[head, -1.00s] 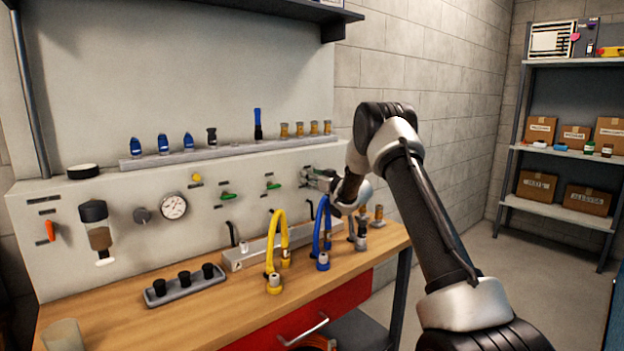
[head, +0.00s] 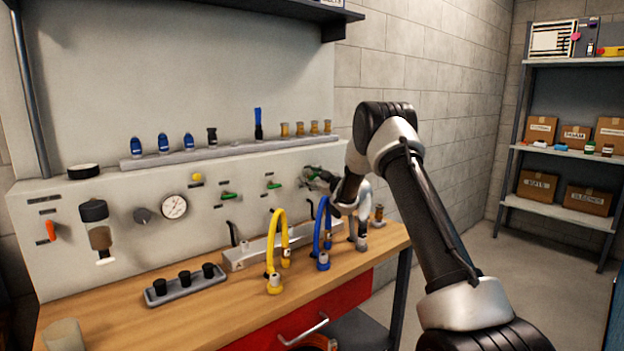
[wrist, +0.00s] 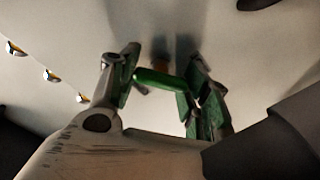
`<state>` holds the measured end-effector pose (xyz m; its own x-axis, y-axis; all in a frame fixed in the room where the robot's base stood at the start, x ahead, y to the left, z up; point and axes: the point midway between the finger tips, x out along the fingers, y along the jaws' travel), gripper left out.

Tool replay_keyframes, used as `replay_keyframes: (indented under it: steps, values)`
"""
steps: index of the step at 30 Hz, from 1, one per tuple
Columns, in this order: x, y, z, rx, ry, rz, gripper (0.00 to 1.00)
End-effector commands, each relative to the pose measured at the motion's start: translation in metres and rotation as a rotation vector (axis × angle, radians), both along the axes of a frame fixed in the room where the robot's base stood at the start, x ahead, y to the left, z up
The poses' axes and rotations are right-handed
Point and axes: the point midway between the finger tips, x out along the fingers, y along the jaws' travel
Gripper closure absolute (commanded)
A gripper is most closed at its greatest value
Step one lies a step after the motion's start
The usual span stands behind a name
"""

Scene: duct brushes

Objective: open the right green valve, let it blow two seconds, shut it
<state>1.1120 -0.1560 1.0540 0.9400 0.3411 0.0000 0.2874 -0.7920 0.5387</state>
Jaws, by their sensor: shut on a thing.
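The right green valve (head: 307,171) is at the right end of the grey wall panel, mostly covered by my gripper (head: 314,175) in the head view. In the wrist view its green handle (wrist: 155,79) lies crosswise, slightly slanted, between the two fingers of my gripper (wrist: 157,84). The gripper is shut on this handle. The valve's body behind the handle is mostly hidden, so I cannot tell from these views how far the valve is open.
Two more green valves, a left one (head: 226,196) and a middle one (head: 272,185), sit left on the panel. Below stand a yellow hose (head: 276,235) and a blue hose (head: 321,228) on the wooden bench (head: 215,305). A gauge (head: 174,207) is further left.

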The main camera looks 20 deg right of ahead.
Motion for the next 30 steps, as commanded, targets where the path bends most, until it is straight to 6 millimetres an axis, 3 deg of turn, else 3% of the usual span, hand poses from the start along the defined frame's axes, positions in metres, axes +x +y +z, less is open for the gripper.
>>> replay_keyframes:
  steps: [9,24,25,28,30]
  values:
    - [0.0,0.0007,0.0002,-0.105,-0.039,0.001,0.77]
    - [-0.0001,0.0009,0.0,-0.122,-0.045,0.001,0.77]
    - [-0.0001,0.0009,0.0,-0.122,-0.045,0.001,0.47]
    - [-0.0001,0.0008,0.0,-0.122,-0.045,0.001,0.3]
    - [-0.0001,0.0008,0.0,-0.122,-0.045,0.001,0.3]
